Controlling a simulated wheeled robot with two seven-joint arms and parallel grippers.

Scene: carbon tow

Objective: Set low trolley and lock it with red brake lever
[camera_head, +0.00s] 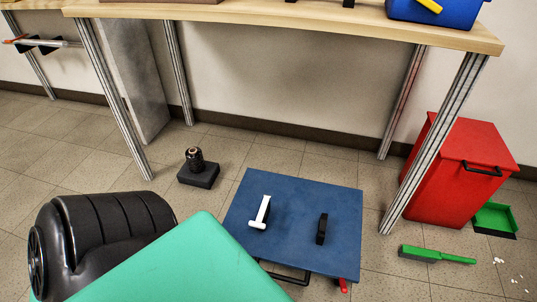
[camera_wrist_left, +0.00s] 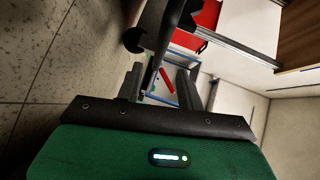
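The low trolley (camera_head: 335,200) is a blue square deck on the floor, partly under the workbench, with its near left corner hidden behind a teal shape. A white T-shaped piece (camera_head: 261,213) and a black block (camera_head: 321,229) are on its deck. The red brake lever (camera_head: 343,285) sticks out at its near right edge. A black bar handle (camera_head: 285,275) shows at its near edge. In the left wrist view my left gripper (camera_wrist_left: 160,68) has its fingers apart. A small red piece, probably the lever, shows beyond them, apart from them. My right gripper is in neither view.
The workbench (camera_head: 300,14) stands on metal legs over the trolley. A red bin (camera_head: 450,170), green dustpan (camera_head: 497,218) and green brush (camera_head: 437,255) are to the right. A black block with a knob (camera_head: 198,172) is to the left. Floor between them is clear.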

